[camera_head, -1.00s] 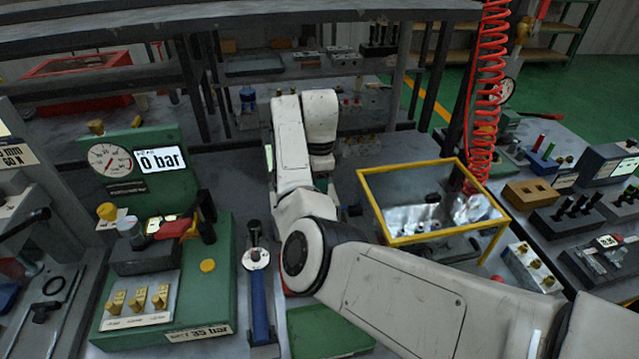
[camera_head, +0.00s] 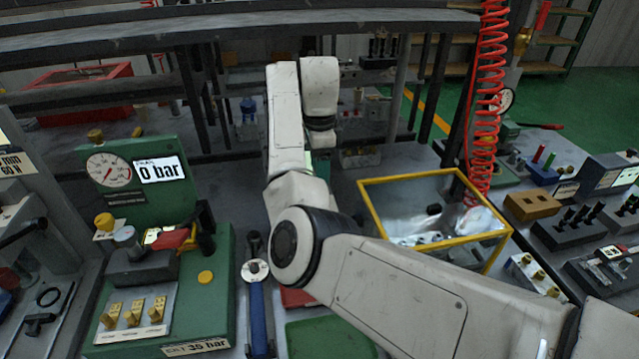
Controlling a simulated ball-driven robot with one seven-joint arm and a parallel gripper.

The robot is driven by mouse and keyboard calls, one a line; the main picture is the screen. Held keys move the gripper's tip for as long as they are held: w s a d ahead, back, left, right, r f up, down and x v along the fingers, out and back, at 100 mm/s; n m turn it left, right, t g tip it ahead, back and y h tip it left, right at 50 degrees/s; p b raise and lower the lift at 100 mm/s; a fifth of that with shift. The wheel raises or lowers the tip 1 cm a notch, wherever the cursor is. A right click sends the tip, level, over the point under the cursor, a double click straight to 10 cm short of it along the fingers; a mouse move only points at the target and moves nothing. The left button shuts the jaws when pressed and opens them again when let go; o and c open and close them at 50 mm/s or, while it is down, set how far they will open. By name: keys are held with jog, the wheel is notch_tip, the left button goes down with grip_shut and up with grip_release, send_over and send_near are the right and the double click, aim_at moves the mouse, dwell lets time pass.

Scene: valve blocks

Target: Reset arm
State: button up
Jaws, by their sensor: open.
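My white arm (camera_head: 395,285) reaches in from the bottom right to a round elbow joint near the middle. From there its forearm (camera_head: 285,115) stands up, and the wrist link (camera_head: 320,90) bends over and points down in front of the back shelf. My gripper cannot be made out; the forearm and wrist hide that area. No held object shows.
A green test stand (camera_head: 205,285) with a gauge and a "0 bar" display (camera_head: 161,169) stands left. A blue-handled wrench (camera_head: 257,310) lies beside it. A yellow-framed clear box (camera_head: 433,215) sits right of my arm, below a red coiled hose (camera_head: 483,110). Shelves (camera_head: 240,50) stand behind.

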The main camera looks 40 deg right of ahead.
notch_tip(320, 180, up, 2)
dwell(0.7)
